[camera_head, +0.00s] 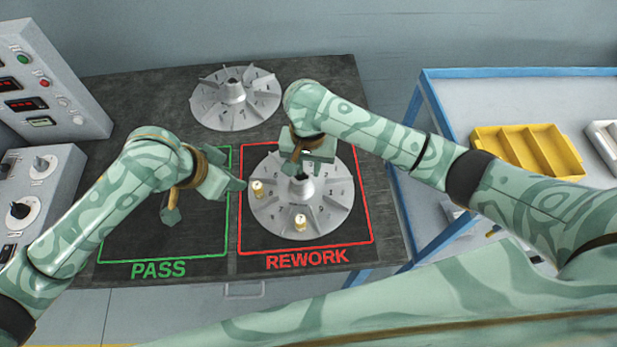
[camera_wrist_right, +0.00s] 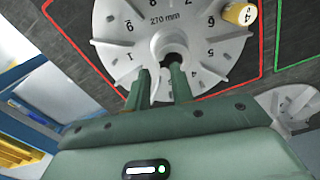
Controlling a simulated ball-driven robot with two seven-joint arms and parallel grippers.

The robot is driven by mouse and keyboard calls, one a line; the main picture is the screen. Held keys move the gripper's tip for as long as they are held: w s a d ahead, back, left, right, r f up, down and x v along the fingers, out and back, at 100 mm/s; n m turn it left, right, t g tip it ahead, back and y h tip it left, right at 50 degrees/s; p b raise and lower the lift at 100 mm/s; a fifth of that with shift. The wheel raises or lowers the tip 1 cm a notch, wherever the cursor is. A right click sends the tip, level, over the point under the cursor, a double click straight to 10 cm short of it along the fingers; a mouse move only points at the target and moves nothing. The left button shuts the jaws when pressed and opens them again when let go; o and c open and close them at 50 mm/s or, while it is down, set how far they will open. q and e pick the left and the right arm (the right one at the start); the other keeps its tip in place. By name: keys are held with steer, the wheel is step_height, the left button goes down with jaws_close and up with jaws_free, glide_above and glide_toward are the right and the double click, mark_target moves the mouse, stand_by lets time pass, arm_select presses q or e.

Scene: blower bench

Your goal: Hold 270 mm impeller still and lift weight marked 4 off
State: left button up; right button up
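The 270 mm impeller (camera_head: 327,217), a pale grey finned disc with numbered sectors and a raised hub, lies in the red REWORK square. It also shows in the right wrist view (camera_wrist_right: 120,25). The brass weight marked 4 (camera_wrist_right: 240,14) sits near its rim, on the left side in the head view (camera_head: 257,187). Another brass weight (camera_head: 301,222) sits at the front of the disc. My right gripper (camera_wrist_right: 160,78) is over the hub, its two fingers apart, with nothing clearly gripped. My left gripper (camera_head: 238,184) is just left of weight 4; its finger gap is hidden.
A second impeller (camera_head: 235,98) lies at the back of the dark bench. The green PASS square (camera_head: 150,245) holds no part that I can see. Control boxes (camera_head: 45,85) stand at left. A yellow bin (camera_head: 527,150) is on the blue-framed table at right.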

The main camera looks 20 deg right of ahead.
mark_target(309, 177)
step_height(309, 177, down, 7)
stand_by(0.3)
steer(key=shift+c, duration=0.2)
jaws_close()
steer(key=shift+p, duration=0.55)
steer(key=shift+s+f, duration=0.1)
stand_by(0.8)
